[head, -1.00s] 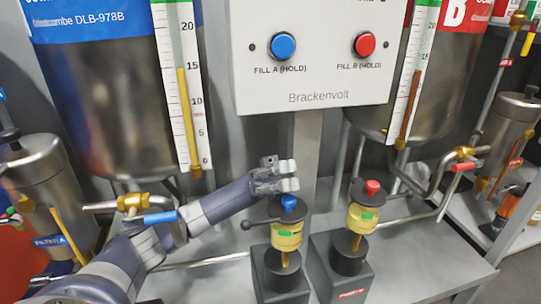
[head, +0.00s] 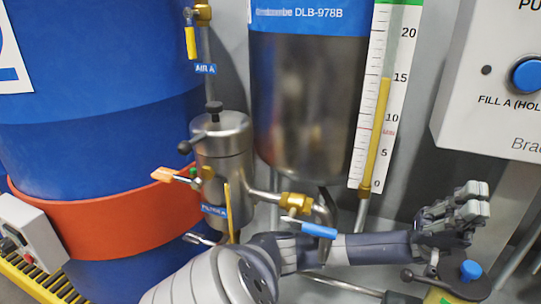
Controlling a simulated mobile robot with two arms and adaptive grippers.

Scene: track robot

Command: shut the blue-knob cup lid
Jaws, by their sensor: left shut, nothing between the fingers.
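The blue-knob cup is at the lower right of the head view, cut by the bottom edge. Its blue knob (head: 470,271) stands up on a dark lid (head: 462,287) with a ball-ended side handle (head: 407,275). A bit of the yellow cup body (head: 436,296) shows under the lid. I cannot tell whether the lid sits fully down on the rim. My left gripper (head: 482,201) is shut and empty, above the blue knob and apart from it. My right gripper is not in view.
A steel tank (head: 305,110) with a scale tube (head: 380,100) stands behind my left arm. A blue-handled valve (head: 306,227) and a filter canister (head: 223,150) are close to that arm. A control box (head: 495,90) is up right. A blue drum (head: 90,110) fills the left.

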